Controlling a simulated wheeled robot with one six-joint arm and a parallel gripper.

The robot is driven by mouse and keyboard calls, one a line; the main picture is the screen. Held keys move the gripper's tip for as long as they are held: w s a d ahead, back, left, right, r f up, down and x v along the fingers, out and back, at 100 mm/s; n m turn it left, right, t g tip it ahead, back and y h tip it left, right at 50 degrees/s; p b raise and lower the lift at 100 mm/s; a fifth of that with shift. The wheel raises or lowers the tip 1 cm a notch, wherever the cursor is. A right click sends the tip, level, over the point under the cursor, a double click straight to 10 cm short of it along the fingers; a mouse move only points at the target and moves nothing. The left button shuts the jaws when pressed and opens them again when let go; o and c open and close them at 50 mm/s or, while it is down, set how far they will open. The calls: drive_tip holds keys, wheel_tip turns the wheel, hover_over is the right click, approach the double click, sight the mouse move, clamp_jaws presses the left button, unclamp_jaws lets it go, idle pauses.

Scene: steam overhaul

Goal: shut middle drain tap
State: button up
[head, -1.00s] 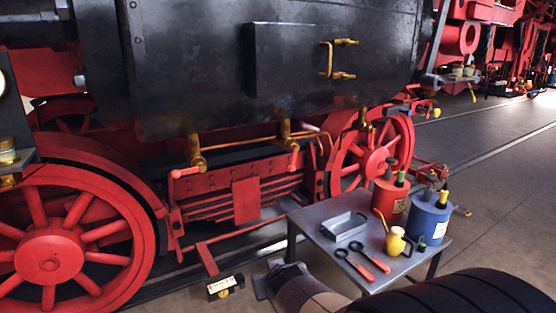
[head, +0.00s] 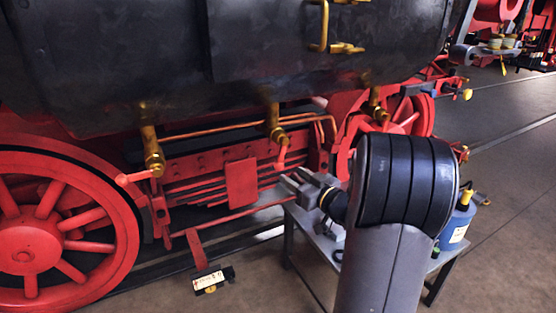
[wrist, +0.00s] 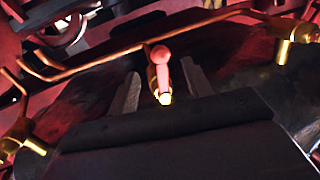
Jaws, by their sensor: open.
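The middle drain tap (head: 274,125) is a brass fitting under the black cylinder casing, with a red lever (head: 282,155) hanging down. My gripper (head: 292,177) is open and empty, just below and in front of that lever. In the wrist view, the red lever (wrist: 161,66) with its round end shows between my grey fingers, with brass (wrist: 163,97) beyond it. I cannot tell whether the fingers touch it. The left tap (head: 153,155) has its red lever (head: 135,177) sticking out to the left.
A grey table (head: 441,273) stands under my arm, with a blue can (head: 455,225) on it; my arm hides most of its top. A red wheel (head: 32,255) is at left. A copper pipe (head: 215,128) runs behind the taps.

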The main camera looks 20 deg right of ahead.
sight(282, 154)
drive_tip(key=x, duration=0.9)
drive_tip(key=shift+w, duration=0.25)
drive_tip(key=shift+a, duration=0.1)
clamp_jaws()
